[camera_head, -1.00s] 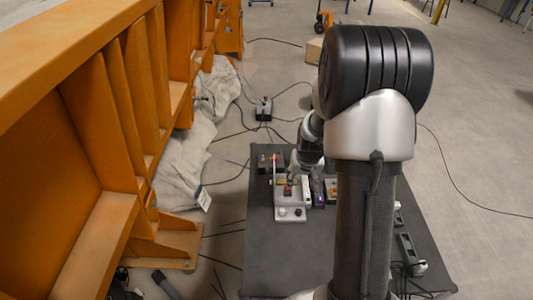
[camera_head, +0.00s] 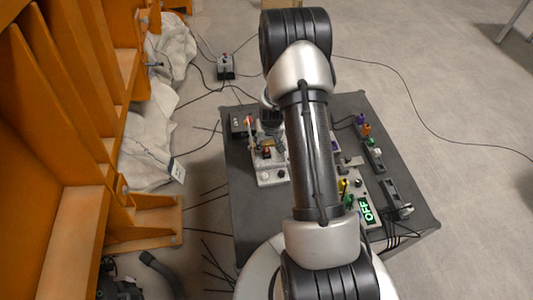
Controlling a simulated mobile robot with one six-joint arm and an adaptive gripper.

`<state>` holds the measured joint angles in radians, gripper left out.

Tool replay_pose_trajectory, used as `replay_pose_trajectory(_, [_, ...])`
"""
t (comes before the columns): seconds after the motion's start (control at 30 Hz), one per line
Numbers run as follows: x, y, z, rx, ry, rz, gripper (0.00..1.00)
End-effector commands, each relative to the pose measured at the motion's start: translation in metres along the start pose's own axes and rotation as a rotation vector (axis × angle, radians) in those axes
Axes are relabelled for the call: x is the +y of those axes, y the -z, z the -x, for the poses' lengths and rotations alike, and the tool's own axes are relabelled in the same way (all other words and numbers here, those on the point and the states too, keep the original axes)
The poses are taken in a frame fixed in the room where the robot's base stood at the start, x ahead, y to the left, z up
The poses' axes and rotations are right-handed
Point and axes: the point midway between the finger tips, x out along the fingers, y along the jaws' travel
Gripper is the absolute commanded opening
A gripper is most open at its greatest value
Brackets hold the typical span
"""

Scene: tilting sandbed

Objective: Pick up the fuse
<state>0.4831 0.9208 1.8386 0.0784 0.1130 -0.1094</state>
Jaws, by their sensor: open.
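I cannot pick out the fuse for certain; its details are too small. A pale device panel (camera_head: 271,177) with a dark red part and round knobs lies on the left of the dark table (camera_head: 248,218). My gripper (camera_head: 270,131) is small and dark at the panel's far end, partly hidden by my own arm. It looks open, but its fingertips are not clear, and I cannot tell whether it touches anything. A dark box (camera_head: 238,124) and a small red spot are just left of it.
On the table's right are a panel with a green OFF display (camera_head: 367,211), a dark power strip (camera_head: 394,196) and small coloured parts (camera_head: 366,130). An orange steel frame (camera_head: 83,110) stands close on the left.

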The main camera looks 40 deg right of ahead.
Motion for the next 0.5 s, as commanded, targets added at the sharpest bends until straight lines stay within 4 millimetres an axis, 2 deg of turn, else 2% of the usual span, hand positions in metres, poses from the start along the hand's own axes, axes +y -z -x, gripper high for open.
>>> replay_pose_trajectory(0.13, [-0.001,-0.001,-0.011,0.0,0.0,0.001,0.46])
replay_pose_trajectory(0.4, [-0.003,-0.003,-0.05,0.001,0.0,0.0,0.46])
replay_pose_trajectory(0.5, [-0.003,-0.002,-0.054,0.002,-0.001,0.0,0.46])
